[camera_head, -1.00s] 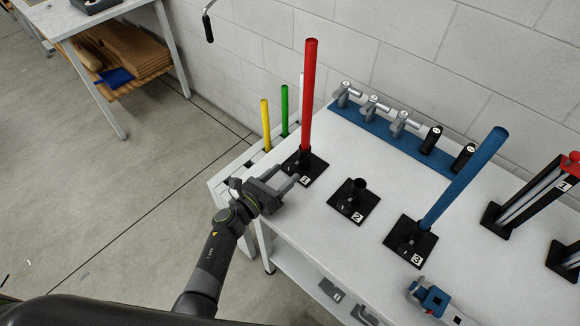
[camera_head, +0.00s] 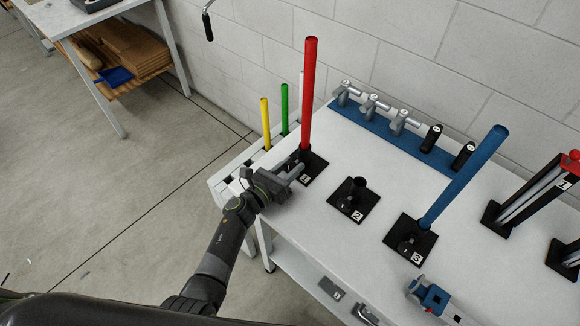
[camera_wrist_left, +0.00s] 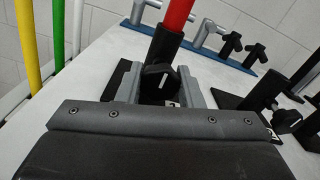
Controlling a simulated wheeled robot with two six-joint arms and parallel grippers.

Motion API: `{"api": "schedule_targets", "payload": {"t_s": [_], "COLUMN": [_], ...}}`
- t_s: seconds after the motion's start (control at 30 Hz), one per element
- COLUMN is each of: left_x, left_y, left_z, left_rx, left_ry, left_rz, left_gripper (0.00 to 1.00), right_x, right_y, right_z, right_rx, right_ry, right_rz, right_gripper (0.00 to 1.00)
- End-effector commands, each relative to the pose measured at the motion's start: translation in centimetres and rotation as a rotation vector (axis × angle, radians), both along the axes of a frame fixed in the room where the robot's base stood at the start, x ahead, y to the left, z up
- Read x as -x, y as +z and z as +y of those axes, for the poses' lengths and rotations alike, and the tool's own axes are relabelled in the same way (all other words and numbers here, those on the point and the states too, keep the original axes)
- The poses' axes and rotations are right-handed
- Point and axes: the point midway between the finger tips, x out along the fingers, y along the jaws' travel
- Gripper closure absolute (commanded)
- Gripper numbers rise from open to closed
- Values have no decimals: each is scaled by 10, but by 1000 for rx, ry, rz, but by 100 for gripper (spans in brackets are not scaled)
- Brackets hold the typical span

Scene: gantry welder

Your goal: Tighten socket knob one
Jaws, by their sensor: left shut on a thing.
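Socket one (camera_head: 312,168) is a black base with a "1" label at the table's left end, and the red tube (camera_head: 309,95) stands upright in it. Its black knob (camera_wrist_left: 160,82) shows in the left wrist view, on the near side of the socket below the red tube. My left gripper (camera_head: 296,170) reaches in from the left at the socket. In the wrist view its two grey fingers lie on either side of the knob, shut on it. In the head view the gripper partly hides the knob. My right gripper is not in view.
Socket two (camera_head: 353,200) is empty, and socket three (camera_head: 410,240) holds a leaning blue tube (camera_head: 464,178). A blue rack (camera_head: 385,135) with clamps and black handles runs along the wall. Yellow (camera_head: 265,125) and green (camera_head: 285,110) tubes stand left of the table.

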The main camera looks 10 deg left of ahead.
Motion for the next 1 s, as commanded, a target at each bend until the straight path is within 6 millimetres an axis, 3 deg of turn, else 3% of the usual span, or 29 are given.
{"api": "schedule_targets", "payload": {"t_s": [0.17, 0.5, 0.97, 1.0], "left_x": [0, 0, 0, 0], "left_y": [-4, -5, 0, 0], "left_z": [0, 0, 0, 0], "left_rx": [-42, -329, -403, -403], "left_ry": [0, 1, 0, 0], "left_rz": [-31, -241, -292, -292], "left_gripper": [89, 89, 89, 64], "right_x": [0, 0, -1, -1], "right_y": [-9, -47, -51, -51], "right_z": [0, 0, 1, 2], "right_rx": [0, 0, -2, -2], "right_ry": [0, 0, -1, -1], "right_rz": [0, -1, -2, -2], "right_gripper": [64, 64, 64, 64]}}
